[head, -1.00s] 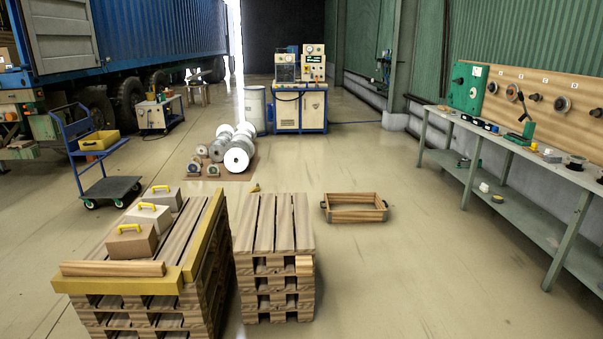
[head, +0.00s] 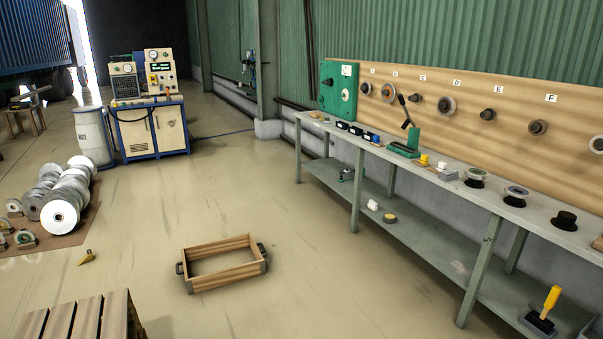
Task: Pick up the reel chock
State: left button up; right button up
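A small yellow-brown wedge, which looks like the reel chock (head: 87,257), lies on the floor at the left in the head view. It sits alone on bare concrete, apart from the brown mat (head: 62,238) that holds the reels. The white and grey reels (head: 61,213) stand in rows on that mat, up and to the left of the wedge. Neither of my grippers shows in the head view.
A wooden frame with handles (head: 222,264) lies on the floor right of the wedge. A pallet stack (head: 88,318) stands at the lower left. A long workbench (head: 447,180) lines the right wall. The floor between wedge and machine cabinet (head: 152,132) is clear.

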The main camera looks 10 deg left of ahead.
aim_at(89, 258)
jog(key=i+j, duration=0.1)
jog(key=i, duration=1.9)
jog(key=i+j, duration=0.15)
jog(key=i, duration=0.8)
jog(key=i+u, duration=0.2)
jog(key=i, duration=0.3)
jog(key=i+u, duration=0.15)
jog(key=i, duration=0.35)
jog(key=i+l+u, duration=0.2)
jog(key=i, duration=0.3)
jog(key=i+l+u, duration=0.15)
jog(key=i, duration=0.3)
jog(key=i+l+u, duration=0.2)
jog(key=i, duration=0.3)
jog(key=i+u, duration=0.2)
jog(key=i, duration=0.55)
jog(key=i+u, duration=0.25)
jog(key=i, duration=0.55)
jog(key=i+l+u, duration=0.2)
jog(key=i, duration=0.55)
jog(key=i+j+u, duration=0.15)
jog(key=i+u, duration=0.75)
jog(key=i+l+u, duration=0.15)
jog(key=i+u, duration=0.15)
jog(key=u, duration=0.15)
jog(key=i+j+u, duration=0.2)
jog(key=i, duration=0.3)
jog(key=i+j+u, duration=0.2)
jog(key=i, duration=0.3)
